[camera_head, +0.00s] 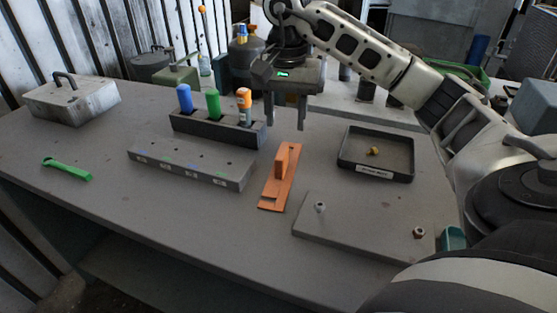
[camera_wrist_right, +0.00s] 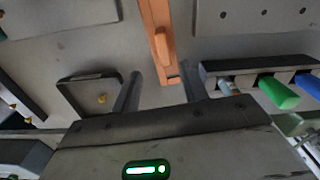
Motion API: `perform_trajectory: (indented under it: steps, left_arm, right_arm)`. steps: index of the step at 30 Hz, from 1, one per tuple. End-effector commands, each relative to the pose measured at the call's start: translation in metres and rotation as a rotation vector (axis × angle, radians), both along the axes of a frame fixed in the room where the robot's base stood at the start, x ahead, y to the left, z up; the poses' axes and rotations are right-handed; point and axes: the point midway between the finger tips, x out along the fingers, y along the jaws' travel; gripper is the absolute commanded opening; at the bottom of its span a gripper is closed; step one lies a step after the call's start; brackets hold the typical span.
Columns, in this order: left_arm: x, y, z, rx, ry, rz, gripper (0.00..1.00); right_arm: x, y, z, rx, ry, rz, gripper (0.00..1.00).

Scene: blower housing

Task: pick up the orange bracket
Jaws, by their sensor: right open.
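The orange bracket (camera_head: 280,177) lies on the grey table, a flat strip with a raised block on it, between the grey block with holes and the flat plate. My right gripper (camera_head: 286,127) is open and empty, pointing down behind the bracket's far end and apart from it. In the right wrist view the bracket (camera_wrist_right: 158,38) runs down from the top edge, its end near the gap between the open fingers (camera_wrist_right: 159,92). My left gripper is not in view.
A grey holed block (camera_head: 190,164) and a dark rack (camera_head: 217,129) with blue, green and orange-white handled items stand left of the bracket. A black tray (camera_head: 375,174) and a flat plate (camera_head: 350,226) with nuts are right. A green wrench (camera_head: 66,168) and metal box (camera_head: 72,101) lie far left.

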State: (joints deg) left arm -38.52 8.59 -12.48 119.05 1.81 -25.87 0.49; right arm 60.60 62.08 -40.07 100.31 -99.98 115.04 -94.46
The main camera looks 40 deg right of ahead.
Motion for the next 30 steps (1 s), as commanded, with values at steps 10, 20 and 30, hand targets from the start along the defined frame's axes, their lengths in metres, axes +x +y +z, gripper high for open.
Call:
perform_trajectory:
  steps: [10,20,30]
  left_arm:
    - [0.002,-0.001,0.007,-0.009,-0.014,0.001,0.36]
    - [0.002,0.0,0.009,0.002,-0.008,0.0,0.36]
    - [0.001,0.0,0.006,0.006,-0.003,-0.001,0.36]
  right_arm:
    - [0.0,0.0,-0.053,0.0,0.0,-0.001,0.44]
    - [0.002,0.005,-0.09,0.002,0.004,0.0,0.44]
    - [0.003,0.004,-0.108,0.001,-0.001,0.0,0.44]
